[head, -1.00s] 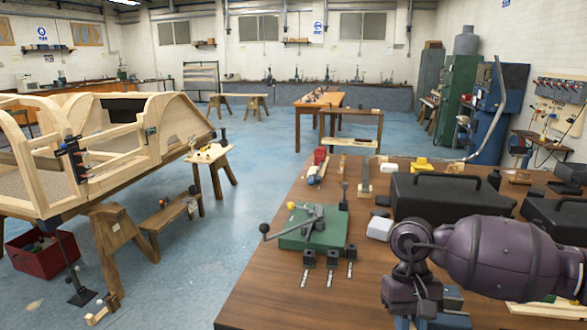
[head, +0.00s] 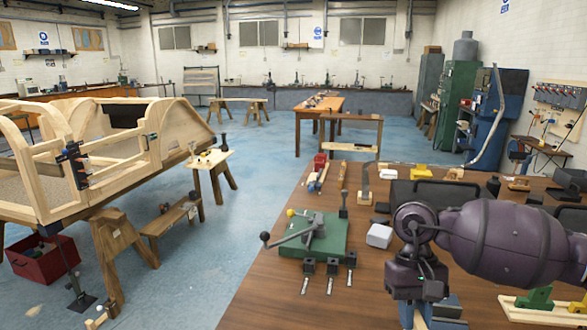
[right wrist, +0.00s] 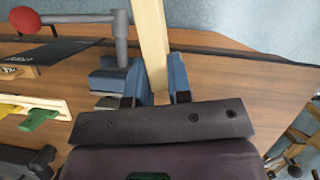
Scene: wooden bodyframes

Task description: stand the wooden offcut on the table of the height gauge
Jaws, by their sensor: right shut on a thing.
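My right gripper (right wrist: 158,88) is shut on the wooden offcut (right wrist: 152,40), a pale strip running up the right wrist view between its two blue fingertips. In the head view the gripper (head: 428,312) is at the bottom right, above the near part of the workbench, and a bit of the offcut (head: 405,314) shows below it. Beside the offcut in the wrist view stands a grey post (right wrist: 120,40) with a blue base (right wrist: 106,82) and an arm ending in a red ball. I cannot tell whether this is the height gauge. My left gripper is out of view.
A green lever tool (head: 312,236) stands on the workbench (head: 265,300) left of my gripper. A white block (head: 379,236) and a black case (head: 440,192) lie beyond my arm. A pale board with green clamps (head: 540,302) is at the right. A wooden bodyframe (head: 100,140) stands left.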

